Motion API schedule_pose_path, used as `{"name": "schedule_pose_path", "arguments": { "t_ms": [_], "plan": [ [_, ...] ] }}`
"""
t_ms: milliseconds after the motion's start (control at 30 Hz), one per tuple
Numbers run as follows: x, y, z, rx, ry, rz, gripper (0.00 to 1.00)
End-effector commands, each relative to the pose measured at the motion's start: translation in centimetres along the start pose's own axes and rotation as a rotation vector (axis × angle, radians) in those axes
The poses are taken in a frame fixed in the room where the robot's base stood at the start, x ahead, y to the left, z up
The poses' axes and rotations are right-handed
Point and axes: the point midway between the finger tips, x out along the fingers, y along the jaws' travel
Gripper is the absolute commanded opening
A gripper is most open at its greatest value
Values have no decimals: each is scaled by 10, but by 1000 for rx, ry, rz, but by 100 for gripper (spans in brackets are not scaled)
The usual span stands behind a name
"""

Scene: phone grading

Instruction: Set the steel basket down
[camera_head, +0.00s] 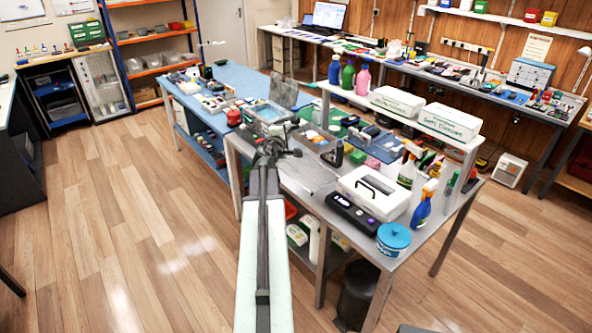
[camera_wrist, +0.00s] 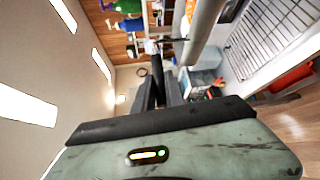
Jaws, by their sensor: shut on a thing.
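My gripper (camera_head: 270,149) is at the end of my arm, over the near-left part of the grey workbench (camera_head: 262,158). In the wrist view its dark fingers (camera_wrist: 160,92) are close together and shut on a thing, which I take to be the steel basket. A wire grid (camera_wrist: 268,42) that looks like the steel basket fills the upper right of the wrist view, beside a grey bar. The grip point itself is mostly hidden by the fingers. In the head view the basket is hard to tell from the grey surface and clutter around my gripper.
A white case (camera_head: 374,193), a black device (camera_head: 352,213) and a blue-lidded tub (camera_head: 393,238) stand to the right on the bench. Spray bottles (camera_head: 422,208) stand behind them. A blue table (camera_head: 235,75) with clutter adjoins at the back. The wooden floor at left is clear.

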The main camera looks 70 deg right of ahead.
Motion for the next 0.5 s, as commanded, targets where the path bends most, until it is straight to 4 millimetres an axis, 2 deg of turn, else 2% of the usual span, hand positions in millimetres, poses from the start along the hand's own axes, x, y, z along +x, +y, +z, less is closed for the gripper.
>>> {"name": "schedule_pose_path", "arguments": {
  "t_ms": [167,267,367,500],
  "plan": [
    [-3,0,-12,-3,15,3,0],
    [-6,-12,-22,-4,22,4,0],
    [-10,-40,-38,-5,31,5,0],
    [-19,-89,-67,-8,46,8,0]
  ]
}}
